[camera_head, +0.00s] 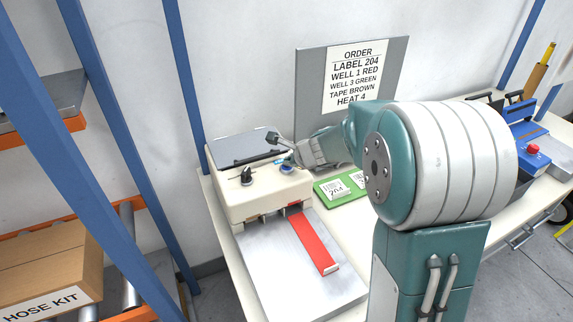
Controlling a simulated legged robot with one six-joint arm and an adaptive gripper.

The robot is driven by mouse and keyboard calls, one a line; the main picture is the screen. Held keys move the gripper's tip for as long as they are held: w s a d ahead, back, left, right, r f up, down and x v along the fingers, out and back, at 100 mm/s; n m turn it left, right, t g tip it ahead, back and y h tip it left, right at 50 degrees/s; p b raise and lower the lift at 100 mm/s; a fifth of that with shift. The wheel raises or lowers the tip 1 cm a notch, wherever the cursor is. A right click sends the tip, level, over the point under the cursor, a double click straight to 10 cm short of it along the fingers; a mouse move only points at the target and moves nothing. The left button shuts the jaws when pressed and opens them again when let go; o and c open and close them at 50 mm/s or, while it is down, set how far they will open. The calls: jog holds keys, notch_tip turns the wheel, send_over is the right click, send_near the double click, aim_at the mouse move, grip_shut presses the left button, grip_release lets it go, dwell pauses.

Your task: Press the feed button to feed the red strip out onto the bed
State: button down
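The cream feeder machine (262,200) stands on the left end of the table. A round blue button (287,169) and a black knob (246,175) are on its top. The red strip (314,244) lies out of a front slot, flat along the grey metal bed (285,285). My gripper (278,150) reaches in from the right over the machine top, close to the blue button. Its fingers look spread apart with nothing between them. I cannot tell whether a finger touches the button.
An order sign (353,75) stands behind the table. A green board with white labels (338,188) lies right of the machine. A blue device with a red button (533,149) is at the far right. A blue rack post stands close at left, beside a cardboard box (48,275).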

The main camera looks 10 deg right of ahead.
aim_at(288, 168)
jog(key=shift+r, duration=3.05)
jog(key=shift+s+a+r, duration=0.1)
jog(key=shift+s+r, duration=0.1)
jog(key=s+r+n+g+h, duration=0.1)
jog(key=s+n, duration=1)
jog(key=s, duration=0.5)
jog(key=s+r+n+g+h, duration=0.1)
jog(key=s+r+n+h, duration=0.1)
jog(key=s+n, duration=0.9)
jog(key=s, duration=0.5)
jog(key=shift+r+g+h, duration=0.3)
jog(key=shift+g, duration=0.1)
